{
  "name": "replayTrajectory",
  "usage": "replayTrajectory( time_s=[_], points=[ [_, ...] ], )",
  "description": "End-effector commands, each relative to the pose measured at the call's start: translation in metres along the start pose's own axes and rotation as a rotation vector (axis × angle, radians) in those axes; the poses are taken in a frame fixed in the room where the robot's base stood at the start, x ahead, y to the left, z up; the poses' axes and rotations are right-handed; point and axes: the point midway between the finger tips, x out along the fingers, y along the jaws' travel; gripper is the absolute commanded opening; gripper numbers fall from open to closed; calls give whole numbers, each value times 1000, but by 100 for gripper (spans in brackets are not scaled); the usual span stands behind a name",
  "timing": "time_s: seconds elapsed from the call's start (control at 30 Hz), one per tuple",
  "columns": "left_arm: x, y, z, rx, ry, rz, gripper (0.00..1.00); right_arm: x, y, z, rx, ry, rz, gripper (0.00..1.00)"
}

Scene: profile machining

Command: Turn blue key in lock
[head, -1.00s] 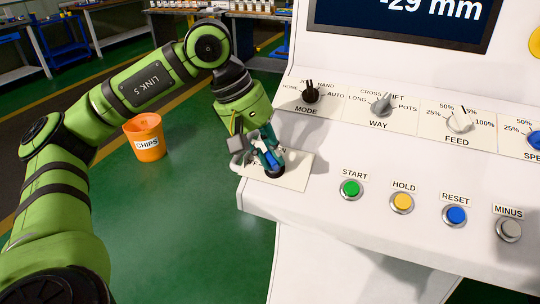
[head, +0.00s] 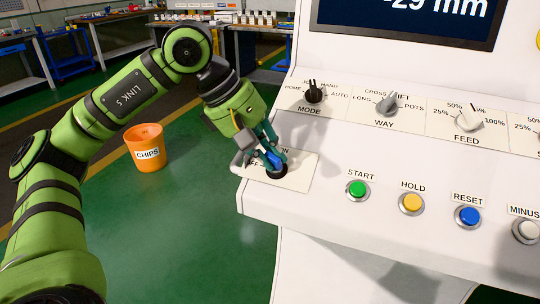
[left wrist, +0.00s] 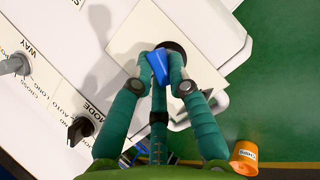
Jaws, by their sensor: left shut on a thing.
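The blue key (head: 274,160) sits at the round black lock (head: 277,172) on a pale plate at the left end of the white control panel. My left gripper (head: 270,157) reaches down over it, its fingers shut on the key. In the left wrist view the blue key (left wrist: 158,66) shows between the teal fingertips (left wrist: 160,60), with the black lock (left wrist: 173,50) just beyond it. Part of the plate's lettering is hidden by the gripper; "ON" and "OFF" partly show. My right gripper is not in view.
The MODE knob (head: 313,92) and WAY knob (head: 387,103) stand to the right on the panel. Below them are the green START button (head: 357,188) and yellow HOLD button (head: 411,202). An orange CHIPS bucket (head: 146,147) stands on the green floor at left.

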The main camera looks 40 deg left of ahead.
Motion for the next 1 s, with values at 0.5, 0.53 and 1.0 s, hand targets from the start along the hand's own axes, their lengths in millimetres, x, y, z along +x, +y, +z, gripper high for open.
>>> replayTrajectory(
  time_s=[0.5,0.53,1.0],
  points=[
    [2,-3,-2,-129,2,72,0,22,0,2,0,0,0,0],
    [2,-3,-2,-144,2,80,0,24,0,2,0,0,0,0],
    [-1,-3,-1,-266,0,142,0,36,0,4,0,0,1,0]
  ],
)
